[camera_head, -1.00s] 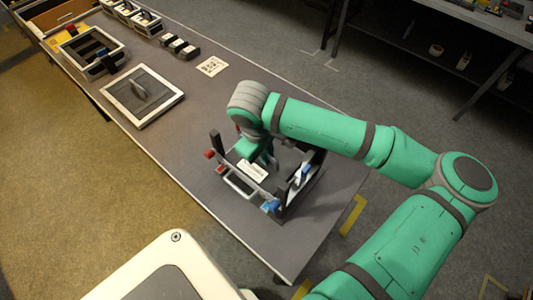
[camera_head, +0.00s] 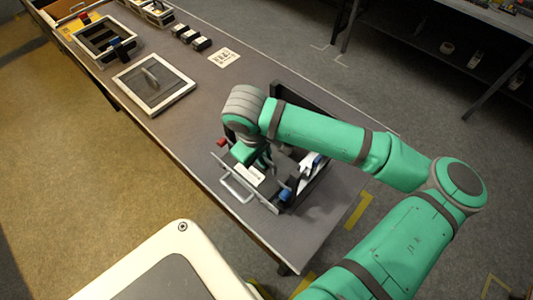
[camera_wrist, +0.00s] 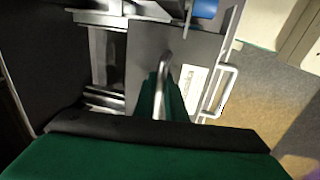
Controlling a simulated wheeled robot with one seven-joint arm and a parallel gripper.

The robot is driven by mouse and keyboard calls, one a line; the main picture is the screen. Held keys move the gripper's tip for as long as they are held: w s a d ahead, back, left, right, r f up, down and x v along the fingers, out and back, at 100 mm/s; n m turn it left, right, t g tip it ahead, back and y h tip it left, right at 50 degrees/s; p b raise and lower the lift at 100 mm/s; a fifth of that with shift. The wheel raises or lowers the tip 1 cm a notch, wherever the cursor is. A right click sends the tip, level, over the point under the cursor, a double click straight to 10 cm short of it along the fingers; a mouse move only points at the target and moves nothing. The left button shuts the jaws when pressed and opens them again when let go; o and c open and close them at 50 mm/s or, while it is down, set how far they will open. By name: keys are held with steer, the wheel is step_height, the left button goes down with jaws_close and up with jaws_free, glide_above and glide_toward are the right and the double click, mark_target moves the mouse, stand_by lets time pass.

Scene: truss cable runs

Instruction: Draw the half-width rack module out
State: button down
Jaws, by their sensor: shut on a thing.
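The half-width rack module (camera_head: 236,171) is a dark box with a white label and a pale bail handle (camera_head: 235,188) on its front. It protrudes from the black rack frame (camera_head: 318,180) toward the table's near edge. In the wrist view its grey plate (camera_wrist: 145,45) fills the middle, with the label and front handle at right. My gripper (camera_head: 260,158) is over the module; in the wrist view its green fingers (camera_wrist: 164,88) are shut on an upright grey bar (camera_wrist: 165,65) on that plate. The fingertips are partly hidden in the head view.
A blue latch (camera_head: 286,193) and a red latch (camera_head: 221,142) sit at the rack's front. A framed panel with a handle (camera_head: 153,85), small black boxes (camera_head: 191,37) and a printed card (camera_head: 223,57) lie farther up the table. The floor left of the table is clear.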

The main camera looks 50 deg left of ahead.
mark_target(257, 171)
steer(key=shift+s, duration=0.25)
steer(key=c, duration=1.7)
jaws_free()
steer(key=shift+c, duration=0.2)
step_height(257, 171, up, 11)
steer(key=s, duration=0.2)
steer(key=shift+f, duration=0.15)
steer(key=shift+s, duration=0.1)
